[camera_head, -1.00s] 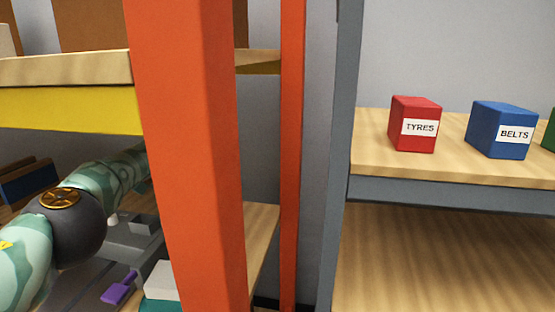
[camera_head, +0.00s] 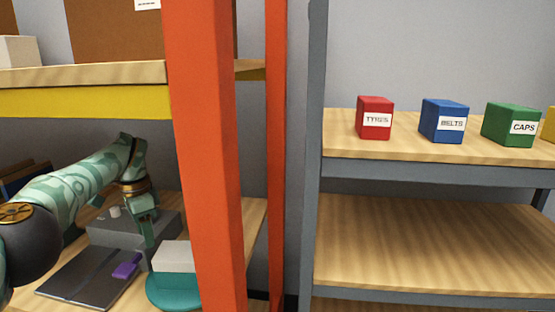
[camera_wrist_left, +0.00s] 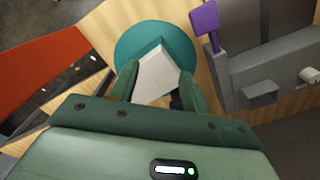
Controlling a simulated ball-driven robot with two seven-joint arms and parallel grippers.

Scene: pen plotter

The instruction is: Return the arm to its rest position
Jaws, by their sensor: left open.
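My left arm comes in from the left in the head view, above the lower shelf. My left gripper (camera_head: 146,232) points down near the grey plotter (camera_head: 125,232), beside a white block on a round teal base (camera_head: 165,291). In the left wrist view my left gripper (camera_wrist_left: 158,75) is open. Its fingers appear on either side of the white block (camera_wrist_left: 157,75); I cannot tell whether they touch it. My right gripper is not in view.
An orange post (camera_head: 205,150) stands right of my left arm. A yellow-edged shelf (camera_head: 85,102) runs above it. On the right, a grey rack holds red TYRES (camera_head: 375,119), blue BELTS (camera_head: 443,121) and green CAPS (camera_head: 511,124) boxes. Its lower shelf (camera_head: 420,245) is bare.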

